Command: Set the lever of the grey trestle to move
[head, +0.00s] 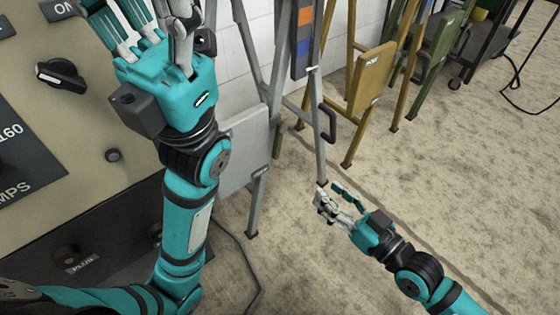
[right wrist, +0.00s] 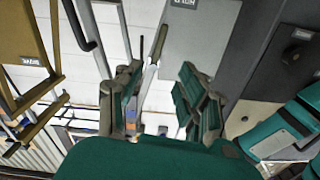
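The grey trestle (head: 253,200) stands in the middle of the head view, with a grey panel low between its legs. The right gripper is open. My left gripper (head: 150,25) is raised in front of the beige panel, its fingers apart and empty.
A beige control panel (head: 110,210) with a black knob (head: 61,74) fills the left. An upright strip (head: 304,40) with orange and blue patches is on the trestle. A yellow trestle (head: 370,80) and a green trestle (head: 440,45) stand further right.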

